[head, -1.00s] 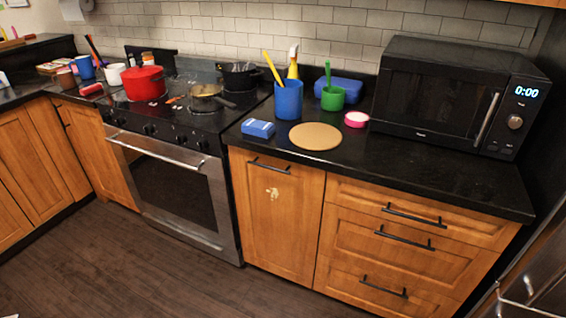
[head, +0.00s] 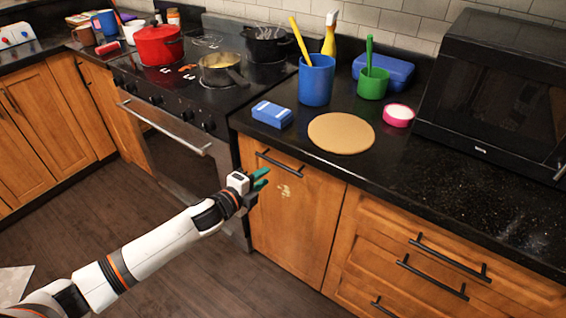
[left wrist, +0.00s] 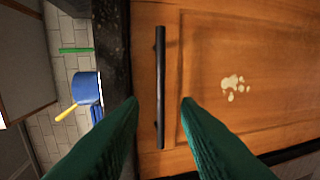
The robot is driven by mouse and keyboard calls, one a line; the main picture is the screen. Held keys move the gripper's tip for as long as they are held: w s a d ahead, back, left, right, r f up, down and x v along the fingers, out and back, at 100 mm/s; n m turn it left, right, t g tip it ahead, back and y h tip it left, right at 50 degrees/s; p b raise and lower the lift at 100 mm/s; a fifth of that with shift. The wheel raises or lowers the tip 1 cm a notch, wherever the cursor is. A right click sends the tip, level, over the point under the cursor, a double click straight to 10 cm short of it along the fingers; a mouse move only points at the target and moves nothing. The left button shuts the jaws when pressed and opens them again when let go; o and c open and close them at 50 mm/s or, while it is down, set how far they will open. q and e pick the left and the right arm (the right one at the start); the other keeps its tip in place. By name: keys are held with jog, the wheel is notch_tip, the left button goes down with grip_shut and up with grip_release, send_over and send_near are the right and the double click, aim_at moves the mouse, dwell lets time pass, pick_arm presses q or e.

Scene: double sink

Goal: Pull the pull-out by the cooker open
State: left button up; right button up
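The pull-out by the cooker (head: 295,220) is a narrow wooden front with a pale paw-print mark, right of the cooker. It is shut. Its black bar handle (head: 280,163) runs along the top edge, and it shows in the left wrist view (left wrist: 160,85). My left gripper (head: 260,180) is in front of this panel, just below the handle in the head view. In the left wrist view its two green fingers are apart, with the handle ahead between them. Whether the fingers reach around the handle cannot be told. My right gripper is out of view.
The cooker (head: 175,140) with its steel oven handle stands to the left. A drawer stack (head: 420,262) is to the right. The dark worktop (head: 480,190) above holds a blue sponge box (head: 272,113), a round tan board (head: 341,133), cups and a microwave. The floor in front is clear.

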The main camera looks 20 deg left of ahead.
aim_at(280, 164)
pick_arm(q)
jog(key=x, duration=0.9)
jog(key=shift+w+f, duration=0.1)
jog(key=shift+w, duration=0.05)
jog(key=shift+c, duration=0.5)
grip_shut()
